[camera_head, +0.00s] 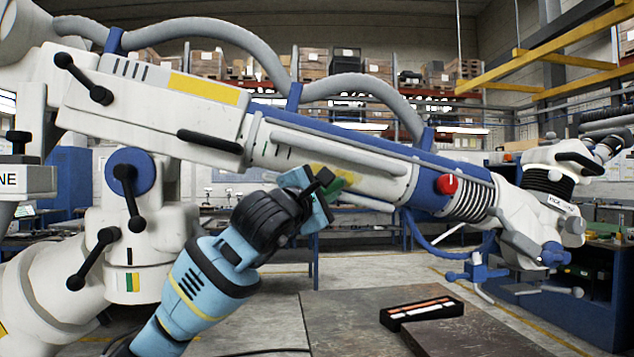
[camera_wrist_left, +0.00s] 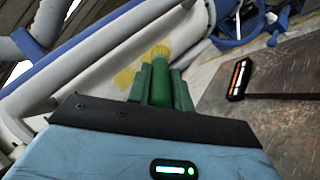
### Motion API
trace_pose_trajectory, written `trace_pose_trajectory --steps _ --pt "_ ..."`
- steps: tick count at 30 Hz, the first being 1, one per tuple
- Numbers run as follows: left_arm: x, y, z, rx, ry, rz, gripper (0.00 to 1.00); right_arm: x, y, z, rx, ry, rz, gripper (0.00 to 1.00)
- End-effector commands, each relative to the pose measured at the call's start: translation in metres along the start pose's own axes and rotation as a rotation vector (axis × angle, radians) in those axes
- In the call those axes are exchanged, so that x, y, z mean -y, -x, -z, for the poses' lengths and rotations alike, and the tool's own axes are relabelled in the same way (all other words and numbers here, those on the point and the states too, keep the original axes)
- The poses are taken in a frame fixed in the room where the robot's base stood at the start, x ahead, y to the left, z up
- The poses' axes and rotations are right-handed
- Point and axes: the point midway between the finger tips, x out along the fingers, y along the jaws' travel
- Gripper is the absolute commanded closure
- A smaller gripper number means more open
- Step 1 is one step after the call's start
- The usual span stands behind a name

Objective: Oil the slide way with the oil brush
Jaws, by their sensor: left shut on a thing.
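The slide way (camera_head: 375,187) is a pale length of the microscope arm with rails, slanting down to the right in the head view. A yellowish, oily-looking patch (camera_head: 326,172) lies on it; the patch also shows in the left wrist view (camera_wrist_left: 128,78). My left gripper (camera_head: 318,192) is shut on the green oil brush (camera_head: 334,186), right in front of the slide way. In the left wrist view the green brush (camera_wrist_left: 161,82) points at the stained surface. My right gripper is not in view.
A black tray (camera_head: 388,318) with orange and white sticks lies on the dark table (camera_head: 340,325) at the lower right. A red knob (camera_head: 447,184) and blue clamp (camera_head: 477,270) stick out from the arm. Grey hoses (camera_head: 210,30) arch above it.

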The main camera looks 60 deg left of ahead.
Motion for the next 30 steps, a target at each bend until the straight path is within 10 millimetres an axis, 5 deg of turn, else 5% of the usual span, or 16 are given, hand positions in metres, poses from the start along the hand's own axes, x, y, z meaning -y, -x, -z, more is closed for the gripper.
trace_pose_trajectory --steps 30 --pt "0.026 -0.021 -0.022 -0.001 0.0 -0.001 1.0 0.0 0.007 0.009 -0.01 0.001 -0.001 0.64"
